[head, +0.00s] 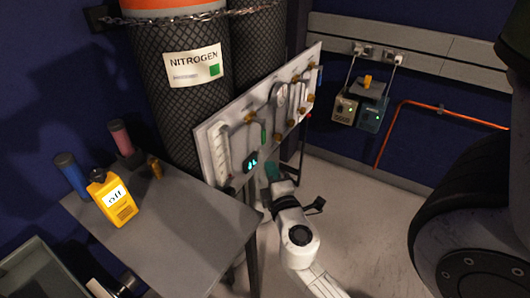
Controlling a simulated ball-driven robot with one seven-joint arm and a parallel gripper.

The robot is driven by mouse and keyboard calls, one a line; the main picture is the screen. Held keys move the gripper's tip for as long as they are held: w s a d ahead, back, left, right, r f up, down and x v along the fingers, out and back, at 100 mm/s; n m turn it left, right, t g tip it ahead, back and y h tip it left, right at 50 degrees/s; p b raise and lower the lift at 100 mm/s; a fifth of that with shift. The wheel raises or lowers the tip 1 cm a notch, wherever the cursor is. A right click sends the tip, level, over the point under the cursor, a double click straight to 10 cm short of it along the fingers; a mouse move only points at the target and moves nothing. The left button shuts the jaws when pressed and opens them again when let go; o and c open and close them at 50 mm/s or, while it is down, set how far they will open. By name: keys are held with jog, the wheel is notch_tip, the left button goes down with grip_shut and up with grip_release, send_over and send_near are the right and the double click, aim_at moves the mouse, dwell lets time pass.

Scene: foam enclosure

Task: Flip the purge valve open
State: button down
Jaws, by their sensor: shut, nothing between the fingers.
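The white valve panel (262,120) stands upright in front of the gas cylinders, with brass fittings, pipes and handles on its face. A green handle (263,133) hangs near its middle, and a dark gauge with a cyan display (251,162) sits low on it. Labels are too small to read, so I cannot tell which fitting is the purge valve. My gripper (274,171) is at the panel's lower edge, right of the gauge, small and partly dark. It is shut and empty. I cannot tell whether it touches the panel.
A grey table (185,225) at left holds a yellow meter (113,198) and blue and red cylinders. A chained nitrogen cylinder (185,80) stands behind the panel. Two wall-plugged boxes (345,108) and an orange pipe (395,125) are at right. The floor (370,215) between is clear.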

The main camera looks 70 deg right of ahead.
jog(key=p+x, duration=0.2)
jog(key=x, duration=0.8)
jog(key=shift+f+b, duration=0.15)
jog(key=shift+b, duration=0.15)
jog(key=shift+d+b, duration=0.15)
jog(key=shift+b, duration=0.55)
